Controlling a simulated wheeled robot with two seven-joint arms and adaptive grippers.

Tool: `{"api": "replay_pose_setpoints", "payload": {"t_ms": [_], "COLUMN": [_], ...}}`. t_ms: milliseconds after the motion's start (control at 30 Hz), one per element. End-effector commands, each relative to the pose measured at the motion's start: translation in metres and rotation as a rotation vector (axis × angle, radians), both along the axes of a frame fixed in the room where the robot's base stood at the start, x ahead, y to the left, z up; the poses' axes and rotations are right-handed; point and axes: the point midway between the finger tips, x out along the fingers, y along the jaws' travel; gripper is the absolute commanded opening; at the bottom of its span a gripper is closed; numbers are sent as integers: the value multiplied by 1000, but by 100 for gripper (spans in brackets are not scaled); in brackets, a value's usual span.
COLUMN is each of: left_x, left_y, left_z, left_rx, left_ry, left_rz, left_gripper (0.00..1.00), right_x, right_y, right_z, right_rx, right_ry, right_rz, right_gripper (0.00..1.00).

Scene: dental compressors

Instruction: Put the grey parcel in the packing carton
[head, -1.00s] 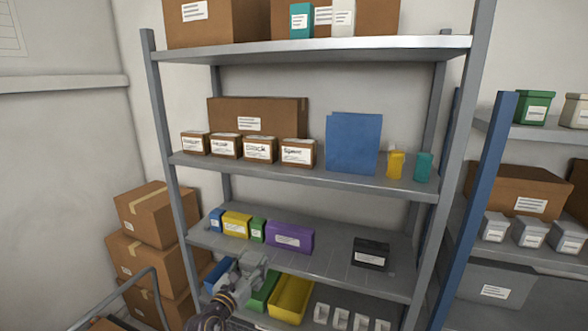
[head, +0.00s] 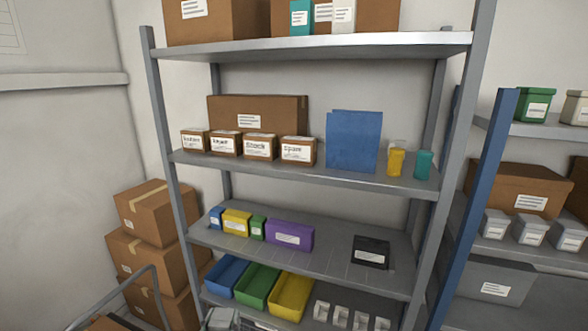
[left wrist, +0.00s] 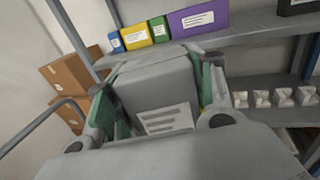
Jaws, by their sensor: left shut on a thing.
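The grey parcel (left wrist: 155,85) fills the middle of the left wrist view, with a white label (left wrist: 166,119) on its near side. My left gripper (left wrist: 157,92) is shut on it, with the green-lined fingers pressed against its two sides. In the head view only a small grey piece (head: 220,320) shows at the bottom edge, below the shelf bins; I cannot tell whether it is gripper or parcel. A brown cardboard edge (head: 104,323) shows at the bottom left, perhaps the packing carton, mostly cut off. My right gripper is not in view.
A grey shelf rack (head: 300,252) stands ahead, with blue, green and yellow bins (head: 290,297) on a low shelf. A purple box (head: 289,235) and a black box (head: 370,251) sit above. Stacked cartons (head: 150,246) stand left, behind a grey rail (head: 115,296).

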Motion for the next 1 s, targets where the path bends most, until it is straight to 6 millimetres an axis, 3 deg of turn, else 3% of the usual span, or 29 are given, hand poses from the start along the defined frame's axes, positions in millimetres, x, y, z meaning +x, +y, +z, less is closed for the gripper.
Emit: {"api": "replay_pose_setpoints", "payload": {"t_ms": [300, 1000], "left_x": [-34, -38], "left_y": [19, 22], "left_z": [-21, -23], "left_rx": [0, 0], "left_ry": [0, -1], "left_rz": [66, 76], "left_gripper": [26, 26], "right_x": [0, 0], "right_y": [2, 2], "right_z": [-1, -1], "right_rx": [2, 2], "right_ry": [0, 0], "right_rz": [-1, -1], "right_gripper": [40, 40]}}
